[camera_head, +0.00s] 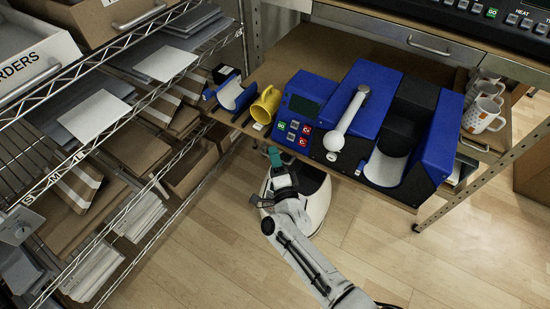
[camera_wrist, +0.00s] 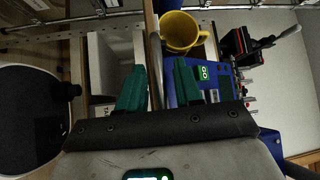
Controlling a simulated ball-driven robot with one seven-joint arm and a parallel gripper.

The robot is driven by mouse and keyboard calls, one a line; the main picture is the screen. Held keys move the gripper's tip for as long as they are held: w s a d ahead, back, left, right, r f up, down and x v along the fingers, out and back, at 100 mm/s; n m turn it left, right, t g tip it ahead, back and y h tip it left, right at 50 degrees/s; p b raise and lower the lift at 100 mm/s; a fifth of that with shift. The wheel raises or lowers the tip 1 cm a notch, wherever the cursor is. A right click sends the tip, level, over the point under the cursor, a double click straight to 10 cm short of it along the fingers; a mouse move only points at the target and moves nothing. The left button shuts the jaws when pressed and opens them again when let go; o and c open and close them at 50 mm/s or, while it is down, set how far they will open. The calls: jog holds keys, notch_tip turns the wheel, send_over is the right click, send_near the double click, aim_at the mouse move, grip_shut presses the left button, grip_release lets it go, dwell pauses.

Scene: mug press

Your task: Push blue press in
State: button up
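The blue press (camera_head: 372,85) stands on the table, with a control panel of several coloured buttons (camera_head: 293,131) at its left. A white lever with a ball end (camera_head: 334,140) slopes down its front. To the lever's right is an open bay with a black block and a pale curved pad (camera_head: 385,168). My gripper (camera_head: 273,156) is at the table's front edge, below and left of the lever, apart from it. In the wrist view its two teal fingers (camera_wrist: 158,88) are spread with nothing held.
A yellow mug (camera_head: 265,104) stands left of the panel, beside a blue piece with a white curved pad (camera_head: 236,95). White patterned mugs (camera_head: 484,114) sit at the right. A wire rack (camera_head: 110,125) fills the left. Floor before the table is open.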

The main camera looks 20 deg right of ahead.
grip_shut()
dwell(0.6)
